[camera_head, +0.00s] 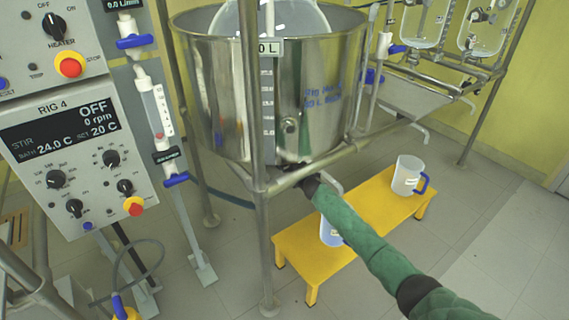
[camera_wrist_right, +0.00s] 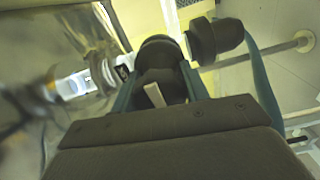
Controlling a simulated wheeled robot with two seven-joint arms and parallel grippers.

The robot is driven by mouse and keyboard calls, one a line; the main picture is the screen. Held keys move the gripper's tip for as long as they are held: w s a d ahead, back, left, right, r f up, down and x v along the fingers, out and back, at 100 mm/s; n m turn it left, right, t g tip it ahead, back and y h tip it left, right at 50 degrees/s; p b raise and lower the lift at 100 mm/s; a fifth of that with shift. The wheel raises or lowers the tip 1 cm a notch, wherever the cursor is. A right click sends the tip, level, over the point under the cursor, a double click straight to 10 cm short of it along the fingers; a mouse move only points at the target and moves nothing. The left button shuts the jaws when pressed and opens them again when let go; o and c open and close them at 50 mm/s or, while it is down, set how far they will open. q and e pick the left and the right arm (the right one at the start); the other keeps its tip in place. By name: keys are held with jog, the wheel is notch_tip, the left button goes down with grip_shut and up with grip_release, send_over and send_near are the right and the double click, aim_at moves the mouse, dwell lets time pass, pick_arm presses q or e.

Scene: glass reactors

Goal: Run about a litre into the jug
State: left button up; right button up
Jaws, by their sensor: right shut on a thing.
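My right arm in its green sleeve reaches in from the lower right in the head view. Its gripper (camera_head: 310,185) is below the steel vessel (camera_head: 300,95), beside the frame's leg, its fingers mostly hidden. In the right wrist view the gripper (camera_wrist_right: 163,90) is shut on a dark valve handle (camera_wrist_right: 160,52), beside a white fitting (camera_wrist_right: 124,66). One clear jug (camera_head: 329,234) stands on the yellow bench (camera_head: 285,243) below the outlet area, partly hidden by my arm. It looks bluish; its level cannot be told. A second jug (camera_head: 406,176) with a blue handle stands at the bench's far end. My left gripper is out of view.
A control panel (camera_head: 75,150) marked RIG 4 stands at left, its stirrer reading OFF. A steel frame leg (camera_head: 263,240) rises close to my gripper. More glassware (camera_head: 425,22) hangs on a rack at the upper right. The floor right of the bench is clear.

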jog(key=o, duration=1)
jog(key=shift+d, duration=0.15)
jog(key=v, duration=0.7)
jog(key=shift+s+d+p, duration=0.2)
jog(key=shift+s+p, duration=0.05)
jog(key=shift+p, duration=0.15)
